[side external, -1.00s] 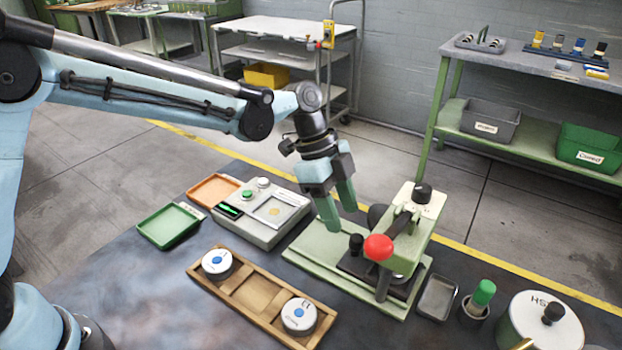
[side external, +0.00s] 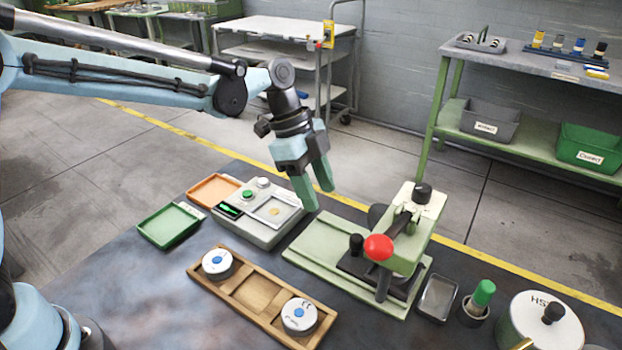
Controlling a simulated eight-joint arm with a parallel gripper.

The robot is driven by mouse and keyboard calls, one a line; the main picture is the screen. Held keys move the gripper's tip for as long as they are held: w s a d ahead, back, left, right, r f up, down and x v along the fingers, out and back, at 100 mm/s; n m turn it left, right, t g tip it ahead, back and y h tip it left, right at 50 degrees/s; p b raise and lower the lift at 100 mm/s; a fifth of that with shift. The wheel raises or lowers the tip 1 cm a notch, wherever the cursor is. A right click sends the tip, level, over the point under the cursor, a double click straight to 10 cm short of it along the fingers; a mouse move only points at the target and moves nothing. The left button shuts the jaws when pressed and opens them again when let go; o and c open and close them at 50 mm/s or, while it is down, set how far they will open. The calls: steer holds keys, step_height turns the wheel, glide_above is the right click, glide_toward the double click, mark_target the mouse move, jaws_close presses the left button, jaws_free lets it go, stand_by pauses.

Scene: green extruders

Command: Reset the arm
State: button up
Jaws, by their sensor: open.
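My gripper (side external: 320,199) has green fingers and hangs from the blue arm at the middle of the side external view. The fingers are apart, with nothing seen between them. The gripper is in the air, in the picture just right of the grey weighing device (side external: 262,232) and above the back end of the pale green press base (side external: 306,250). The press (side external: 410,222) with a red knob (side external: 379,247) stands to the right of the gripper, apart from it.
A wooden rack (side external: 250,293) with two white round pieces lies in front. A green tray (side external: 171,226) and an orange tray (side external: 213,190) lie left. A small metal tray (side external: 437,297), a green-capped item (side external: 483,293) and a lidded pot (side external: 543,325) stand right.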

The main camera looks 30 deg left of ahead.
steer(key=s+a+r+n+t+y, duration=0.1)
steer(key=s+a+n+t+y, duration=0.1)
steer(key=s+a+n, duration=0.5)
steer(key=s+a+r+n+t+y, duration=0.1)
steer(key=s+a+n+t+y, duration=0.1)
steer(key=s+a+n+t, duration=0.2)
steer(key=s+a+n, duration=0.3)
steer(key=a+n, duration=0.1)
steer(key=n, duration=0.2)
steer(key=shift+s+a+r+t, duration=0.25)
steer(key=shift+s+a+t, duration=0.1)
steer(key=shift+s+t, duration=0.05)
